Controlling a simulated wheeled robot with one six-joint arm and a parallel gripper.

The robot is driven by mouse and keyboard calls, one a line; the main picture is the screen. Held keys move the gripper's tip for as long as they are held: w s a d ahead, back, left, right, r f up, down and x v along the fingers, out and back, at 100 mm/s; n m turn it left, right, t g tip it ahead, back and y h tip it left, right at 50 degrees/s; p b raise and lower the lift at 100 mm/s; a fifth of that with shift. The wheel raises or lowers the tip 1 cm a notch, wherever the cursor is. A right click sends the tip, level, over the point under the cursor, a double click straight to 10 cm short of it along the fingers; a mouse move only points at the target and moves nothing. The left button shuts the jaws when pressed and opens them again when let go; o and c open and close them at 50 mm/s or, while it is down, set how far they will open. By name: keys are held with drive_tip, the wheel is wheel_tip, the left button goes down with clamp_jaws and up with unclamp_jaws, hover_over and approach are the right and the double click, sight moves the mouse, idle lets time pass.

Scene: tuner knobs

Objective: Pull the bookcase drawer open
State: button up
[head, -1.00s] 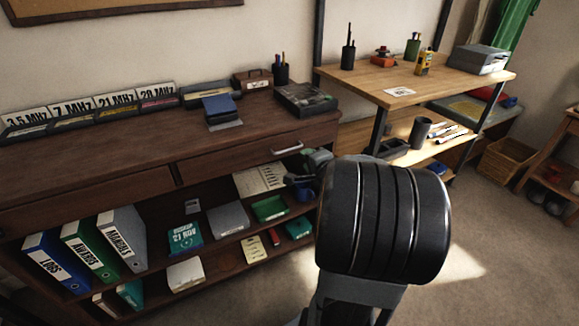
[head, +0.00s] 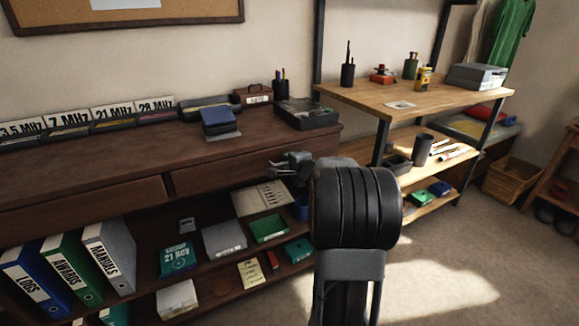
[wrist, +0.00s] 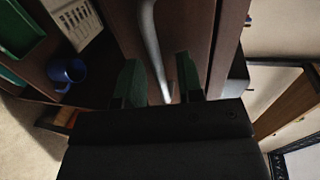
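The dark wood bookcase has two drawers under its top; the right drawer (head: 225,172) looks closed in the head view. My gripper (head: 290,163) is at the right part of this drawer's front, and it hides the handle in the head view. In the wrist view, the grey bar handle (wrist: 150,40) runs between the two green-grey fingers of my gripper (wrist: 158,78). The fingers are apart, one on each side of the bar, with a gap visible on both sides. The drawer front (wrist: 187,30) lies behind the bar.
Binders (head: 108,257), boxes and a blue mug (wrist: 67,72) stand on the open shelves below the drawer. A black tray box (head: 307,113) sits on the bookcase top above my gripper. A wooden desk (head: 430,98) stands to the right. Carpet in front is clear.

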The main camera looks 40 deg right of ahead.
drive_tip(key=shift+w+f, duration=0.1)
drive_tip(key=shift+w, duration=0.3)
drive_tip(key=shift+c, duration=0.5)
clamp_jaws()
